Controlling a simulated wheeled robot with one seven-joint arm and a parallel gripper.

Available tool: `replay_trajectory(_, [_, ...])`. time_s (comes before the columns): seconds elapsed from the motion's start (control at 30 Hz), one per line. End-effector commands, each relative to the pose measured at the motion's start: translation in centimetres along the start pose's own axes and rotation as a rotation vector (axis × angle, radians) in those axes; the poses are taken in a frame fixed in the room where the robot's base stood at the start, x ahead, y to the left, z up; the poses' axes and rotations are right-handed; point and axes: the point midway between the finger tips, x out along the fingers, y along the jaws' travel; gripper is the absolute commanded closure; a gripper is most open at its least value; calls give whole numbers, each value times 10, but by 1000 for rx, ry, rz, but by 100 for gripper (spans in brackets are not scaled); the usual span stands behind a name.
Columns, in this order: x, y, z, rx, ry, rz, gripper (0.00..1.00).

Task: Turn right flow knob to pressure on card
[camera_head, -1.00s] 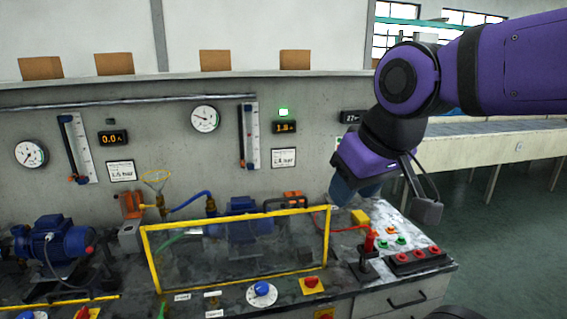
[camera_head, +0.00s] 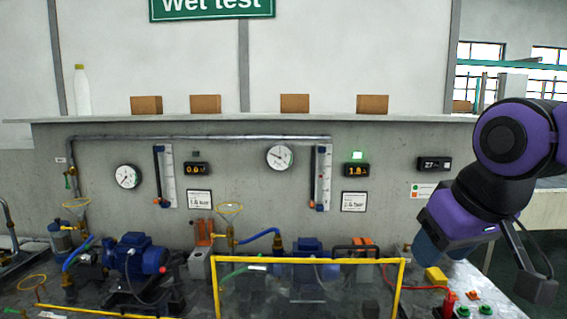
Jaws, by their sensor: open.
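The flow knobs are below the picture's edge and do not show now. The right digital display (camera_head: 358,170) on the wall reads about 1.8, with a lit green lamp (camera_head: 357,155) above it. The right card (camera_head: 354,201) hangs below it; its small print seems to read 1.8 bar. A round gauge (camera_head: 280,157) and a flow tube (camera_head: 321,177) are left of the display. My gripper (camera_head: 430,250) is at the right, above the bench and right of the clear guard; its fingers are not clearly visible. Nothing is seen held in it.
A yellow-framed clear guard (camera_head: 308,262) stands on the bench before the right pump. A blue pump (camera_head: 138,254) stands at left.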

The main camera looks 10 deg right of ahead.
Motion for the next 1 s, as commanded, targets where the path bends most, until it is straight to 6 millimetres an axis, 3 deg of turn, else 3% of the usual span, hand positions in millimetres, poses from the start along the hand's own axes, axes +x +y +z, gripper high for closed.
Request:
replay_trajectory(0.03, [0, 0, 0, 0, 0, 0, 41])
replay_trajectory(0.1, [0, 0, 0, 0, 0, 0, 26])
replay_trajectory(0.3, [2, 0, -2, -6, -4, 2, 26])
replay_trajectory(0.47, [14, 1, -20, -59, -34, 21, 26])
replay_trajectory(0.77, [69, 2, -75, -263, -131, 61, 26])
replay_trajectory(1.0, [127, 2, -111, -434, -207, 60, 26])
